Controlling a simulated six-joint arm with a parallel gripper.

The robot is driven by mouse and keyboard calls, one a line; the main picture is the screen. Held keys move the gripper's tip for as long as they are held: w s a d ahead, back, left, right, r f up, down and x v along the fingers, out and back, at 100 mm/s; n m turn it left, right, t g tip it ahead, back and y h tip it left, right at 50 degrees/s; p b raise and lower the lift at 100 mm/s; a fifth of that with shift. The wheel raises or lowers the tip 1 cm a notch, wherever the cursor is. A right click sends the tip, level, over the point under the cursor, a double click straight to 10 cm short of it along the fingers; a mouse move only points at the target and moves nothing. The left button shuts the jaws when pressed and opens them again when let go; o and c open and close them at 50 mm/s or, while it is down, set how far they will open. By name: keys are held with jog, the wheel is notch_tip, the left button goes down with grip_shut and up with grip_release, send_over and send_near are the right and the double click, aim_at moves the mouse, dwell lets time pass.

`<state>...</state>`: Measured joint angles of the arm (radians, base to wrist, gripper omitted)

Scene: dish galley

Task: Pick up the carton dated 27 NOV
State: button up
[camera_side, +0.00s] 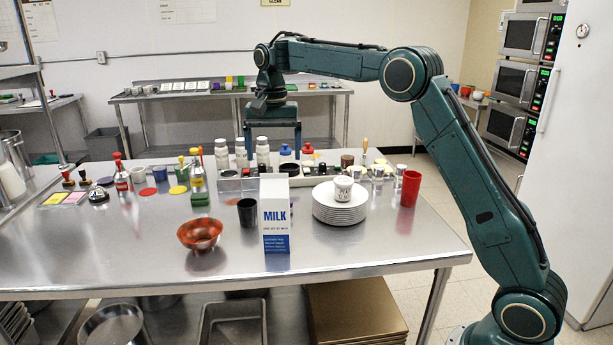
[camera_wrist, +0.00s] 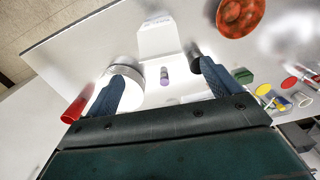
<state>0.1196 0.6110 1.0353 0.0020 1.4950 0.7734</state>
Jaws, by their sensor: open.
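My gripper (camera_side: 272,150) is open, pointing down, and appears above and behind the carton in the side view. Its two blue fingers (camera_wrist: 164,88) are spread wide with nothing held between them.
A plate stack (camera_side: 340,213) with a white cup (camera_side: 343,188) on it stands right of the carton; a red tumbler (camera_side: 411,188) is farther right. A black cup (camera_side: 247,212) and a red bowl (camera_side: 200,234) stand left. Bottles and condiments crowd behind. The front table strip is clear.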

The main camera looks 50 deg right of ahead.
aim_at(274, 178)
jog(key=shift+f, duration=1.8)
jog(key=shift+a+f, duration=0.15)
jog(key=shift+f, duration=2.45)
grip_shut()
jog(key=shift+r, duration=0.15)
